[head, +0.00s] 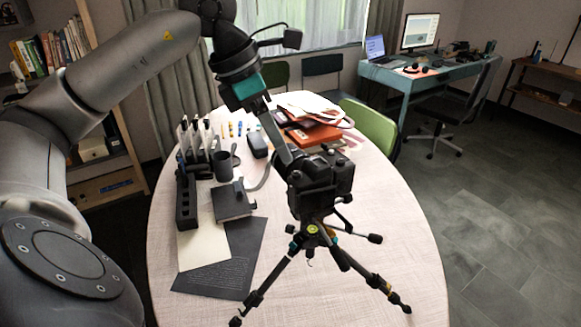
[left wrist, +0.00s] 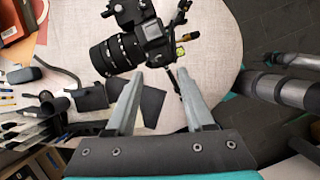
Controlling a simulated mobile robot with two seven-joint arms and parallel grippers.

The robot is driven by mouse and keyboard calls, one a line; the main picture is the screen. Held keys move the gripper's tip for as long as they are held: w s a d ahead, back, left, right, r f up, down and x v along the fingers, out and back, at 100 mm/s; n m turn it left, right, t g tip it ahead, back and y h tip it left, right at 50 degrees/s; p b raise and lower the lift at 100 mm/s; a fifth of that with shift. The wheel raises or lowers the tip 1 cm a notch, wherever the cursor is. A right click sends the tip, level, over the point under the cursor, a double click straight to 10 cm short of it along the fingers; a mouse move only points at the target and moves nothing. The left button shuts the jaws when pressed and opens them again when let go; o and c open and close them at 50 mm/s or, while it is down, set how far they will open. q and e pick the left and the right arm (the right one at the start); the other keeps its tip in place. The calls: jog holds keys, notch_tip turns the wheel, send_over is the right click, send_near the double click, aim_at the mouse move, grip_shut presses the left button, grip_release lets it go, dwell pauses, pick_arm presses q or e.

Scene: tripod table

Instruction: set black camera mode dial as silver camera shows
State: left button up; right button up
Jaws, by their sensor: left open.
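The black camera (head: 322,184) stands upright on a tripod (head: 318,238) on the round white table (head: 390,235). It also shows at the top of the left wrist view (left wrist: 150,32), with its ribbed lens (left wrist: 115,52) pointing left. My left gripper (head: 288,156) reaches down from above, its fingers beside the camera in the head view. In the left wrist view the fingers (left wrist: 160,76) are apart with nothing between them, tips just short of the camera body. I cannot tell whether they touch it. The mode dial cannot be made out. I cannot identify a silver camera. My right gripper is not in view.
Left of the tripod lie a black notebook (head: 233,203), dark sheet (head: 222,268), mug (head: 223,167) and rack (head: 186,200). Orange and white folders (head: 315,133) are stacked behind the camera. The tripod legs spread widely. The table's right side is clear.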

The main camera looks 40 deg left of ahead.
aim_at(296, 172)
pick_arm(q)
jog(key=shift+x, duration=2.75)
grip_shut()
